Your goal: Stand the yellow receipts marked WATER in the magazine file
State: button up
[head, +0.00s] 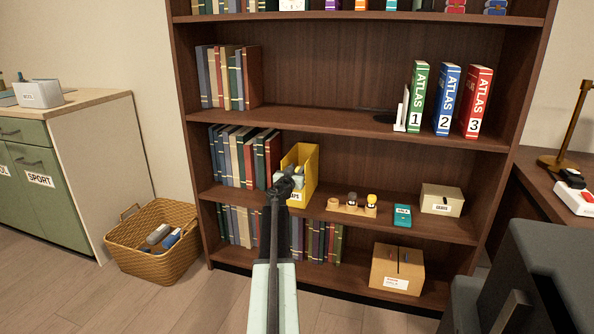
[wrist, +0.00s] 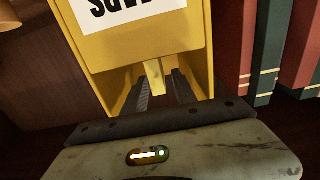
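The yellow magazine file (head: 305,165) stands on the middle shelf, right of a row of books, with a white label on its front that is partly covered. My gripper (head: 287,178) is at the file's open front, over the low front wall. In the wrist view the file (wrist: 140,55) fills the upper middle, its label upside down. My gripper's dark fingers (wrist: 163,90) reach in between its side walls. A small yellow piece (wrist: 155,76) shows between the fingers; I cannot tell whether it is the receipts or part of the file. No WATER marking is readable.
Books (head: 243,155) stand close on the file's left. To its right are a wooden stand (head: 350,209), a teal box (head: 402,215) and a labelled beige box (head: 441,200). A wicker basket (head: 150,255) with several items sits on the floor at left.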

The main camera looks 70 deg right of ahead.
jog(key=shift+a, duration=0.1)
jog(key=a, duration=0.7)
jog(key=shift+s+a, duration=0.2)
jog(key=shift+a, duration=0.15)
dwell(0.5)
